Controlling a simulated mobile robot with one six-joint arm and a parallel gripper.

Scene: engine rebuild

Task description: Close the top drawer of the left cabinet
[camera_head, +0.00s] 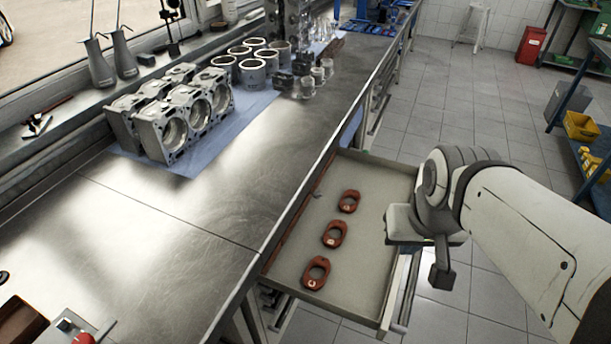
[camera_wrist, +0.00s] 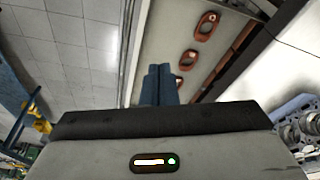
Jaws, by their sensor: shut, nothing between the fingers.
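The top drawer (camera_head: 345,171) is pulled out from under the long metal workbench. Several red-brown oval parts lie in it, one of them near the front (camera_head: 316,272). A bar handle (camera_head: 404,317) runs along the drawer's outer face. My gripper (camera_head: 440,277) hangs just outside the drawer's outer edge, pointing down. In the wrist view the fingers of my gripper (camera_wrist: 159,84) are together and empty, overlapping the drawer (camera_wrist: 158,38) and partly hiding one oval part. I cannot tell whether the gripper touches the drawer.
The metal workbench (camera_head: 160,228) carries engine blocks (camera_head: 170,125) on a blue cloth and several cylinder sleeves (camera_head: 252,72). Tiled floor (camera_head: 430,115) lies clear beyond the drawer. A shelf with yellow bins (camera_head: 580,126) stands at the right.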

